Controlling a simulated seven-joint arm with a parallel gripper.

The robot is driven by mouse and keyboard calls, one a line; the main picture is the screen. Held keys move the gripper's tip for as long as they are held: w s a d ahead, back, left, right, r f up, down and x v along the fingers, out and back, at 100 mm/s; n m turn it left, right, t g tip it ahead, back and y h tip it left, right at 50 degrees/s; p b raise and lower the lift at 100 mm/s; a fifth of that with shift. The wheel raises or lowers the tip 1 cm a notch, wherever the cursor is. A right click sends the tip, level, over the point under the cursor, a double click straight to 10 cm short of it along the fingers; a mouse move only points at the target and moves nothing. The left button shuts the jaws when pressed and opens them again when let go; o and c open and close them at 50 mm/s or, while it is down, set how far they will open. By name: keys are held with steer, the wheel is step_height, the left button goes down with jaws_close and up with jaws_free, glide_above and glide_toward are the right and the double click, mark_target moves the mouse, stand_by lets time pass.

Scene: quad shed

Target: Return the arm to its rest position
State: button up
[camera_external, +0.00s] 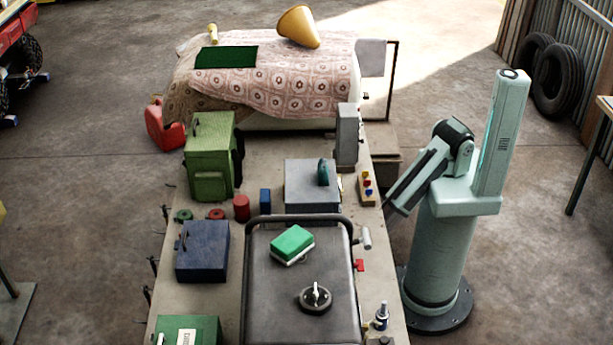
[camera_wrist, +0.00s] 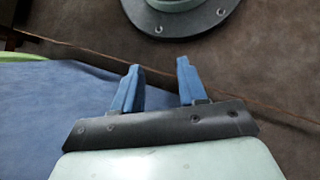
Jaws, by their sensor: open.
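My arm (camera_external: 493,150) stands on its round base to the right of the workbench. Its upper link points up and its forearm folds down to the left, towards the bench's right edge. My gripper's fingers cannot be made out in the external view. In the wrist view my gripper (camera_wrist: 158,68) shows two blue fingers spread apart with nothing between them. Beyond them are brown floor and part of my bolted base flange. A blue surface (camera_wrist: 50,105) fills the left of the wrist view; what it belongs to is unclear.
The bench (camera_external: 210,300) holds a green sponge (camera_external: 292,242) on a grey lid (camera_external: 270,310), a green cabinet (camera_external: 208,165), a blue box (camera_external: 203,252) and a grey box (camera_external: 312,186). A cloth-covered end (camera_external: 285,85) bears a yellow cone (camera_external: 298,27). Floor right of my base is clear.

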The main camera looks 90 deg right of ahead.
steer(key=s+d+r+m+y, duration=0.2)
steer(key=s+d+r, duration=0.1)
steer(key=s+d, duration=0.3)
steer(key=s+d+r+m+y, duration=0.2)
steer(key=s+d+r, duration=0.1)
steer(key=s+d, duration=0.4)
steer(key=shift+d+r+m+y, duration=0.25)
steer(key=shift+d+m+y, duration=0.05)
steer(key=shift+d+m, duration=0.15)
steer(key=shift+s, duration=0.1)
